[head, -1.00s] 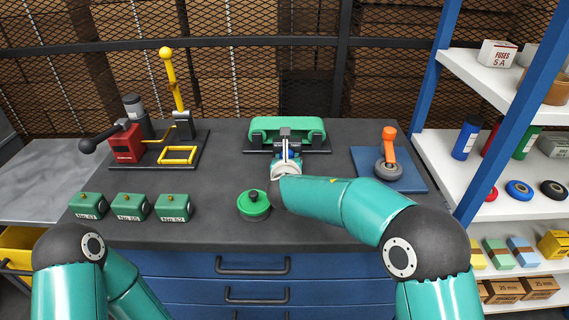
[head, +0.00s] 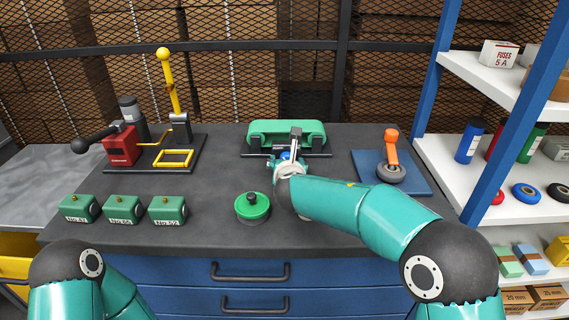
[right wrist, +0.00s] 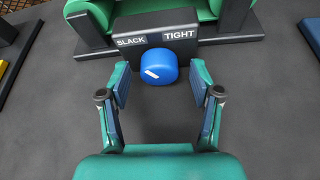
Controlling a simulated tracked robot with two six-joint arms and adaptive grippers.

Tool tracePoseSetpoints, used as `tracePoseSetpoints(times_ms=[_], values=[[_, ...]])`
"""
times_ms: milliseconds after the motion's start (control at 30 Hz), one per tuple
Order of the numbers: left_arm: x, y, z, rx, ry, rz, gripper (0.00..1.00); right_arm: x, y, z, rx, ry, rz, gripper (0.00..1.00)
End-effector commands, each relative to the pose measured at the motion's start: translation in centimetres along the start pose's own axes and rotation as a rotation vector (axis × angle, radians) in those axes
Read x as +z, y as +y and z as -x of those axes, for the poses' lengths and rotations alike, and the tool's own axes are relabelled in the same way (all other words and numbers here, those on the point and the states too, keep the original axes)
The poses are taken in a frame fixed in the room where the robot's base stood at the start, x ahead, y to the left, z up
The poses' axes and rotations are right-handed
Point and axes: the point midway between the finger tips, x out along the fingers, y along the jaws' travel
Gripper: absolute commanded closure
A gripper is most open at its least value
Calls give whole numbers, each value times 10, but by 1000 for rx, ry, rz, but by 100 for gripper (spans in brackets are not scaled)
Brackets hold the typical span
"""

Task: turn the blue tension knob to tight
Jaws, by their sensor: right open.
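The blue tension knob (right wrist: 158,67) sits on the front of a dark panel (right wrist: 159,40) marked SLACK on the left and TIGHT on the right. In the head view a bit of the knob (head: 285,156) shows in front of the green machine (head: 286,132). My right gripper (right wrist: 163,91) is open, its fingers either side of and a little short of the knob, not touching it. It also shows in the head view (head: 287,162). Of my left arm only links show; its gripper is out of view.
A green lidded pot (head: 252,207) stands near the bench's front edge. Several green blocks (head: 122,209) stand at left, below a red device (head: 121,147) with a yellow lever (head: 170,85). An orange-handled tool (head: 391,152) stands on a blue mat (head: 415,184) at right.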

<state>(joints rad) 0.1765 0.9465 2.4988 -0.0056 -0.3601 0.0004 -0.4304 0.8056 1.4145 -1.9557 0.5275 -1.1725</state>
Motion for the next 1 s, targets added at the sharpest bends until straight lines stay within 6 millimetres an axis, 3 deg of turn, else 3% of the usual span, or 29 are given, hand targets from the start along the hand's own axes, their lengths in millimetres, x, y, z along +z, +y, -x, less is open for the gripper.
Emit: tracePoseSetpoints(times_ms=[267,700,1000], values=[[0,0,0,0,0,0,60,9,1,4,0,-2,-1,36],[0,0,0,0,0,0,60,72,10,29,2,-3,-3,36],[0,0,0,0,0,0,60,91,11,37,0,0,0,36]])
